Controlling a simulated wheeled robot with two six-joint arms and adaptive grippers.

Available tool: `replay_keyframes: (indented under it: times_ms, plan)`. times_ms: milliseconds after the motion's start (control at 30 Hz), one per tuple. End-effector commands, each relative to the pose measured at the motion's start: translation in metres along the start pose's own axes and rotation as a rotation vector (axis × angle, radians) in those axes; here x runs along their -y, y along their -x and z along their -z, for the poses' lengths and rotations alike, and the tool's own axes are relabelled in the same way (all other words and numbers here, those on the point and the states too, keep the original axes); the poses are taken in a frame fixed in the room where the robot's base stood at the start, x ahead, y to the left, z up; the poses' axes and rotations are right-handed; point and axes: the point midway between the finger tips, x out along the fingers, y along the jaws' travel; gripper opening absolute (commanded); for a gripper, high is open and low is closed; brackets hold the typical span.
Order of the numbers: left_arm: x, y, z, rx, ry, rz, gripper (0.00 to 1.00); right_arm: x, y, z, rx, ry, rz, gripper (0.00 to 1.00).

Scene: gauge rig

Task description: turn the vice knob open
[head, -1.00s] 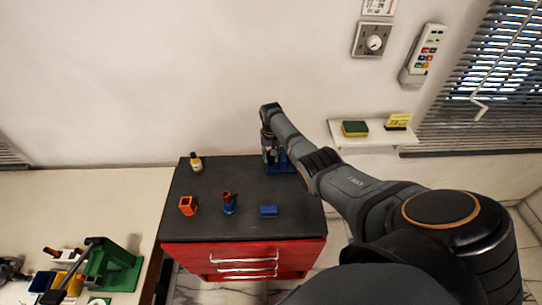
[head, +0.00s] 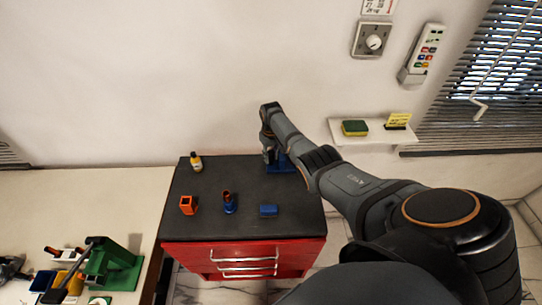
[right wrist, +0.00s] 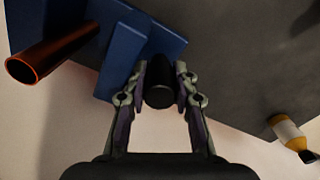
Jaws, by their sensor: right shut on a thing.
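The blue vice (head: 284,163) stands at the back right of the dark cabinet top, partly hidden by my right arm. In the right wrist view the vice (right wrist: 122,50) shows as blue blocks, with the black knob (right wrist: 159,88) in front of it. My right gripper (right wrist: 161,92) is shut on the knob, one finger on each side. It also shows in the head view (head: 270,155), pointing down at the vice. A copper-coloured tube (right wrist: 55,52) lies against the vice's blue block; whether it is clamped I cannot tell. My left gripper is not in view.
On the cabinet top (head: 240,180) stand a yellow-and-white bottle (head: 196,162), an orange holder (head: 188,205), a blue stand (head: 229,203) and a blue block (head: 268,210). A wall shelf (head: 372,139) is close to my right arm. A green press (head: 116,270) stands on the left bench.

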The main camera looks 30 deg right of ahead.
Motion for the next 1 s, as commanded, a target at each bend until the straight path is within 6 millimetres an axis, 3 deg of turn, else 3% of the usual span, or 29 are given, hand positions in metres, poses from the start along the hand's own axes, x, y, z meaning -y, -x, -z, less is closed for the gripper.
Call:
replay_keyframes:
  times_ms: [233, 267, 433, 767, 1000]
  plan:
    - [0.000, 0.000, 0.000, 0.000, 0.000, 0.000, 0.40, 0.000, 0.002, 0.002, -0.005, 0.000, 0.000, 0.00]
    - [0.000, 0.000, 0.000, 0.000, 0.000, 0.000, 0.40, 0.000, 0.002, 0.002, -0.005, 0.000, 0.000, 0.29]
    - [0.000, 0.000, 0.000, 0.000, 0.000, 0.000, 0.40, -0.001, 0.002, 0.002, -0.005, -0.001, -0.001, 0.51]
    - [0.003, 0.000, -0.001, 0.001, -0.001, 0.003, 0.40, -0.002, 0.002, 0.001, -0.002, -0.003, -0.004, 0.51]
    - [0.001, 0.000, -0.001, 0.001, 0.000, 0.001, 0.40, -0.001, 0.029, 0.001, -0.005, -0.002, -0.004, 0.51]
